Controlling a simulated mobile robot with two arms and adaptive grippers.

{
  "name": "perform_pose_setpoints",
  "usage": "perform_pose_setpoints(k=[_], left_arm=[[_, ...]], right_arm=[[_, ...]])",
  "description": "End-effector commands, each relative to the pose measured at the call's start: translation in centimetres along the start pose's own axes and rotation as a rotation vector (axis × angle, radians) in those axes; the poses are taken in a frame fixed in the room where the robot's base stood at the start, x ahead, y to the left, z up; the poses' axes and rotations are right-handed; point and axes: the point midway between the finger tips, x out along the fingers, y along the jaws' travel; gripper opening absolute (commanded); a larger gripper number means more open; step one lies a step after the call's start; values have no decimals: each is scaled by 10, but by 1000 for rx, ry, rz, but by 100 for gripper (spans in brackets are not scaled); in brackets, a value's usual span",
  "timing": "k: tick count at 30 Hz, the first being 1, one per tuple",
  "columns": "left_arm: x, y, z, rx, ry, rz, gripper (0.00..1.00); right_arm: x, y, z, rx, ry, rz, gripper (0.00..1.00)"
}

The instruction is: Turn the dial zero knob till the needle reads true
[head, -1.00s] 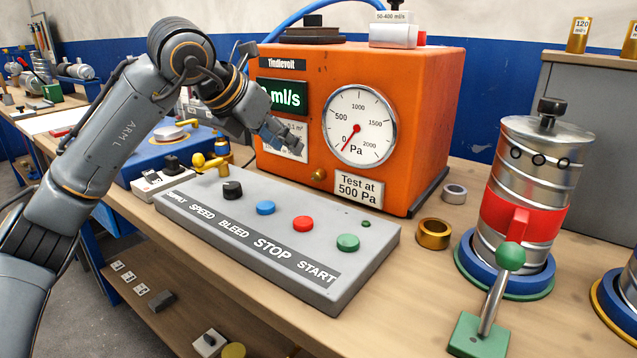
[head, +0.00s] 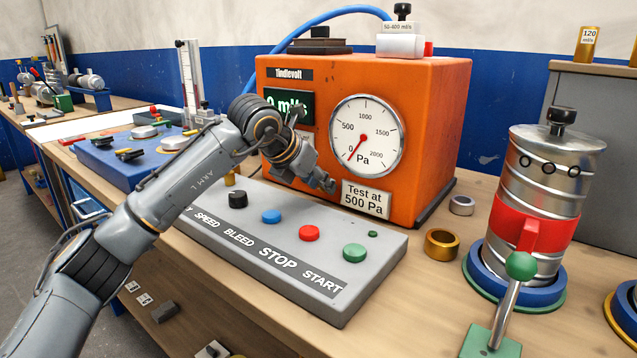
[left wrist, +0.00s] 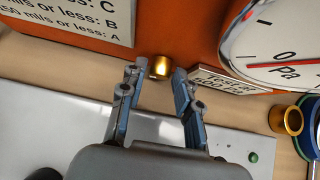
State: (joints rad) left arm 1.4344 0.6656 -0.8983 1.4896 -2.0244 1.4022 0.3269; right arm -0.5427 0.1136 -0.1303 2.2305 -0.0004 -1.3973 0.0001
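The orange tester (head: 420,110) carries a round white dial (head: 385,115) whose red needle (head: 356,150) points down-left, its tip close to the 0 mark. In the left wrist view the dial (left wrist: 300,30) is cut off at the right. A small brass knob (left wrist: 161,67) sits below the dial on the orange front. My left gripper (left wrist: 157,73) is open, with its two fingertips on either side of the knob; contact is not clear. In the head view my left gripper (head: 328,185) is low before the tester and hides the knob. My right gripper is not in view.
A grey control panel (head: 345,300) with coloured buttons lies under my left arm. A "Test at 500 Pa" label (head: 366,199) is right beside the gripper. A brass ring (head: 442,244) and a silver canister (head: 535,190) with a red band stand to the right.

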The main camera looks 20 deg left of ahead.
Motion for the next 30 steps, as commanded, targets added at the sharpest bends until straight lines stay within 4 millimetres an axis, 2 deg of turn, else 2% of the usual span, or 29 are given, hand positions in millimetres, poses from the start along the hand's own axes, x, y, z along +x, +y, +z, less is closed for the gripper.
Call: perform_pose_setpoints(k=[8, 12, 13, 25, 30], left_arm=[[1, 0, 0, 1, 0, 0, 30], [1, 0, 0, 1, -1, 0, 2], [1, 0, 0, 1, -1, 0, 0], [0, -2, 1, 48, -3, 44, 0], [1, -5, 0, 125, -3, 120, 0]], right_arm=[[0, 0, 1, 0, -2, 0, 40], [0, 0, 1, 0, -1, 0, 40], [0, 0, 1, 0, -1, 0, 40], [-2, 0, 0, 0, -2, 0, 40], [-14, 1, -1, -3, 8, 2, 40]])
